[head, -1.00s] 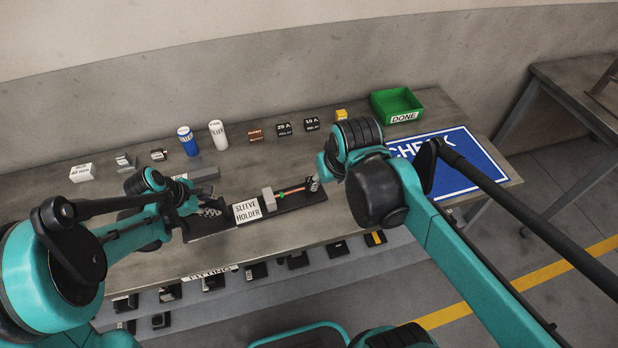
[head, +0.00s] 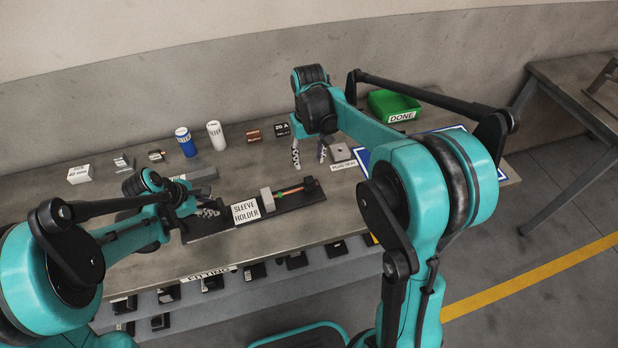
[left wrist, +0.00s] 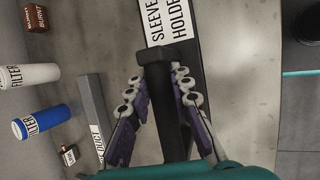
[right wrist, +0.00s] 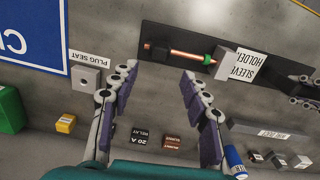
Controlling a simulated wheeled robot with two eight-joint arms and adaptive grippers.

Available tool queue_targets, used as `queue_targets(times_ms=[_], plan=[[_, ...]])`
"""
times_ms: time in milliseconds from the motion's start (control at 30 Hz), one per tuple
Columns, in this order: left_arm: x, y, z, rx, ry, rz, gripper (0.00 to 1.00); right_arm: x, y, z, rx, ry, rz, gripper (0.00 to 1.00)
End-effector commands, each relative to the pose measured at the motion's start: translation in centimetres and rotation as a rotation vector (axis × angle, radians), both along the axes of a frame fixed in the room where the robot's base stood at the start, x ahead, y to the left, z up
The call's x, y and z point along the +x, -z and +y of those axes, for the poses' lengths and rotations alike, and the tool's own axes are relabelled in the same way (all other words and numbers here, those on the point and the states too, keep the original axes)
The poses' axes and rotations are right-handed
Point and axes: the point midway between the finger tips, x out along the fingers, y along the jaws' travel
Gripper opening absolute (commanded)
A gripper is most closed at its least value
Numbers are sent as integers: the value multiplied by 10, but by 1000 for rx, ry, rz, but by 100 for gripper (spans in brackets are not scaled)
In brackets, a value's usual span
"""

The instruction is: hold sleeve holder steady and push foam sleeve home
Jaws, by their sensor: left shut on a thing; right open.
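The sleeve holder (head: 245,211) is a long dark base with a white label, lying on the bench; its label also shows in the left wrist view (left wrist: 166,18). A grey block (head: 267,199) stands on it, with a copper rod (head: 290,190) running right from it. A green ring (right wrist: 207,60) sits by the block. A black piece, apparently the foam sleeve (right wrist: 160,52), is around the rod near its far end, apart from the ring. My left gripper (left wrist: 166,82) is shut on the holder's black bar. My right gripper (head: 309,156) is open and empty, behind the rod.
The green DONE bin (head: 394,106) is at back right. Bench in front of the holder is clear.

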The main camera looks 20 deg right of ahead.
Motion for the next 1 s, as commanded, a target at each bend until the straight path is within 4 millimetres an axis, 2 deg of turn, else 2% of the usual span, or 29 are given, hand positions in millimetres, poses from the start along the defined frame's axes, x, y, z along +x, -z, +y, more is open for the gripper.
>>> queue_targets(times_ms=[200,400,600,867,900,1000], plan=[[-1,1,0,1,2,3,0,0,47,0,0,0,-1,47],[-1,1,0,1,2,3,0,0,81,0,0,0,-1,47],[-1,1,0,1,2,2,0,0,96,0,0,1,-2,47],[-1,1,0,1,2,2,0,0,98,0,0,1,-2,47],[-1,1,0,1,2,2,0,0,98,0,0,1,-2,44],[-1,1,0,1,2,2,0,0,98,0,0,1,-2,18]])
